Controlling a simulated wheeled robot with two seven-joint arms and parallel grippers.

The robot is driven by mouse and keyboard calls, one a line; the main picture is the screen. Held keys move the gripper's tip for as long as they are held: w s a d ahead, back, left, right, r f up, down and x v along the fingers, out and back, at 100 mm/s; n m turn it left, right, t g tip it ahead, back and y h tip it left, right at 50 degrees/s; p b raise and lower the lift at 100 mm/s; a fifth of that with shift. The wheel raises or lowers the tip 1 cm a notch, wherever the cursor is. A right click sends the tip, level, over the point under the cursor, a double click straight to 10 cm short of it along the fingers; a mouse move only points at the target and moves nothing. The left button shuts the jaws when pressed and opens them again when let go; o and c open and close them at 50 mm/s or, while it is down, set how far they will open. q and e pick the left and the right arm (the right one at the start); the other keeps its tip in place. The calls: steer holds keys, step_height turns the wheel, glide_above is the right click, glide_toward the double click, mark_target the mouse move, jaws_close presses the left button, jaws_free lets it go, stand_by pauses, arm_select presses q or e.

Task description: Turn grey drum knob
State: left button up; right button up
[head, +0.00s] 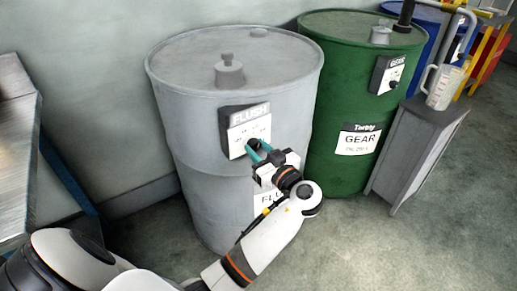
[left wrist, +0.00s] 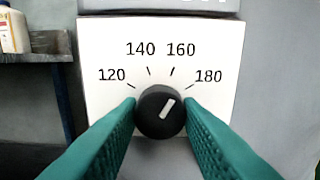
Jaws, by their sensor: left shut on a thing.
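The grey drum (head: 185,120) stands against the wall, with a black panel (head: 229,113) marked FLUSH and a white dial face on its front. My left gripper (head: 254,148) is at the lower part of this panel. In the left wrist view its two teal fingers (left wrist: 160,118) are shut on the sides of the round black knob (left wrist: 152,124). The knob's white mark points up and to the right, roughly toward the 160 to 180 side of the dial face (left wrist: 220,60). The dial reads 120, 140, 160 and 180. My right gripper is not in view.
A green GEAR drum (head: 334,90) with its own panel and knob stands to the right. Beyond it a clear measuring jug (head: 443,88) stands on a grey stand (head: 416,145). A metal bench (head: 18,150) is at the left. The floor in front is clear.

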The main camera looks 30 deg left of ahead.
arm_select(q)
steer(key=shift+m, duration=0.8)
steer(key=m+p, duration=0.1)
steer(key=m, duration=0.1)
steer(key=shift+m, duration=0.4)
steer(key=shift+m+p, duration=0.5)
steer(key=shift+m, duration=0.4)
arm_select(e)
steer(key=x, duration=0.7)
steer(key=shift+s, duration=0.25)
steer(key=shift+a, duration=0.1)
arm_select(q)
steer(key=o, duration=1)
